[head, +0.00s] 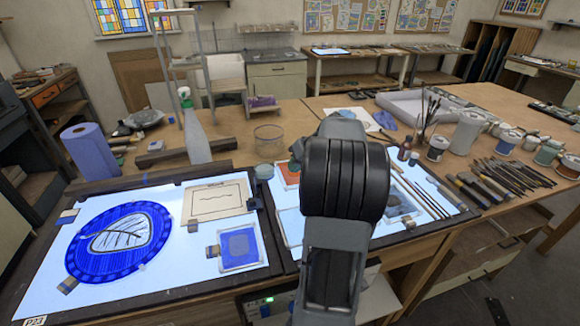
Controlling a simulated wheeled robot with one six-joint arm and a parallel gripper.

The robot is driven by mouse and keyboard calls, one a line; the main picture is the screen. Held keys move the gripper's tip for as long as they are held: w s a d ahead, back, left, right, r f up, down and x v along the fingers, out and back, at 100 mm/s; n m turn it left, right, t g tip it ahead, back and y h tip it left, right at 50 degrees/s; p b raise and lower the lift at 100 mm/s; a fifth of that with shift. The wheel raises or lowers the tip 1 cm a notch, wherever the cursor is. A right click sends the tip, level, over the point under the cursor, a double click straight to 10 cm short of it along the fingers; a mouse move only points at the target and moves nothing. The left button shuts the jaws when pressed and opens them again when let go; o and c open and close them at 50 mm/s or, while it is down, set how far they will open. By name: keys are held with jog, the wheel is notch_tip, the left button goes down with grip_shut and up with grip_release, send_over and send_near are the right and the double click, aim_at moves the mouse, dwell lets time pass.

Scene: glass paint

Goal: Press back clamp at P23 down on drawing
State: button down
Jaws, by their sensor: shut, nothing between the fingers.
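The lit panel (40,290) on the left bench carries a P23 label (34,321) at its front left corner. A blue round piece with a leaf drawing (117,241) lies on it. A small clamp-like block (68,214) is near its back left, and another (67,285) is at its front left. I cannot tell whether any clamp is pressed down. My arm fills the centre; its gripper is not visible.
A blue square piece (239,247) lies right of the roundel. A spray bottle (195,130), blue paper roll (90,150) and glass jar (268,138) stand behind the panel. Brushes, tools and paint pots (508,142) crowd the right. My arm hides part of the second lit panel.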

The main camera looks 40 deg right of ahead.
aim_at(259, 185)
jog(key=p+x, duration=0.1)
jog(key=x, duration=0.7)
jog(key=shift+w+a+r+p, duration=0.15)
jog(key=shift+w+a+p, duration=0.1)
jog(key=shift+a, duration=0.3)
jog(key=shift+w+a+r+p, duration=0.1)
jog(key=shift+w+a+p, duration=0.15)
jog(key=shift+a, duration=0.3)
jog(key=shift+w+a+f, duration=0.1)
jog(key=shift+w+a, duration=0.2)
jog(key=shift+a, duration=0.35)
jog(key=shift+p, duration=0.35)
